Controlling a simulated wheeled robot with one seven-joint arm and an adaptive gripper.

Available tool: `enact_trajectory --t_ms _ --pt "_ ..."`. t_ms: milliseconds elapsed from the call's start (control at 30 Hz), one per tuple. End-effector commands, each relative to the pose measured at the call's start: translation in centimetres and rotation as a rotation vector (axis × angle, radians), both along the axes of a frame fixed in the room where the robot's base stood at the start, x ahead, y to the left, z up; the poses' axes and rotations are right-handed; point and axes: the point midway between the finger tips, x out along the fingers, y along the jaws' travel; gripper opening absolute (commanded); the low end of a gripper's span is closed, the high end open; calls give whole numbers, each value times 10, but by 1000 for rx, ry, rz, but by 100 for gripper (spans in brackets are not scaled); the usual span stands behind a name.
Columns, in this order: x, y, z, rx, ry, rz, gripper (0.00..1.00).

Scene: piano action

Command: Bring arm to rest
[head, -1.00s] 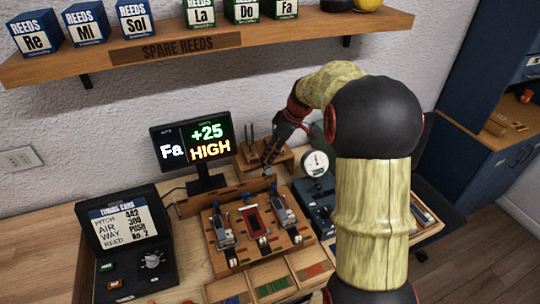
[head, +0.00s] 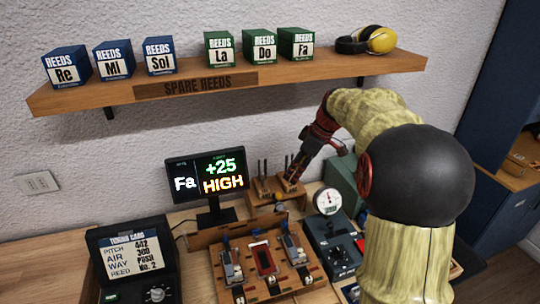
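My arm enters at the right of the head view and bends over the bench. My gripper (head: 291,178) is small and dark at the end of the reddish wrist, pointing down and left beside the wooden tool stand (head: 266,203). Several thin upright tools stand in that stand. I cannot tell whether the fingers are open or shut, or whether they touch a tool.
A shelf (head: 330,68) with reed boxes and yellow ear muffs (head: 382,40) hangs above. A screen (head: 205,176) reads Fa +25 HIGH. The reed jig (head: 262,262), a dial gauge (head: 328,201) and the tuning card box (head: 132,262) crowd the bench.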

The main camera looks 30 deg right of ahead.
Motion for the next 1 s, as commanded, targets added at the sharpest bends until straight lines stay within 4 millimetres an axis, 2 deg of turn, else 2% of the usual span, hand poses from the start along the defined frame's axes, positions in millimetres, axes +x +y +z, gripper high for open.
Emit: enact_trajectory --t_ms 267,367,467,533,667,800,1000 --pt "0 0 0 13 8 -39 36" --pt "1 -3 -1 35 24 -134 36" --pt "-8 -5 -16 64 79 -271 36" --pt "-22 -3 -31 84 130 -377 36" --pt "-55 10 -41 93 194 -563 36" --pt "-97 48 -37 79 224 -722 36" --pt "-156 109 -27 46 200 -845 36"
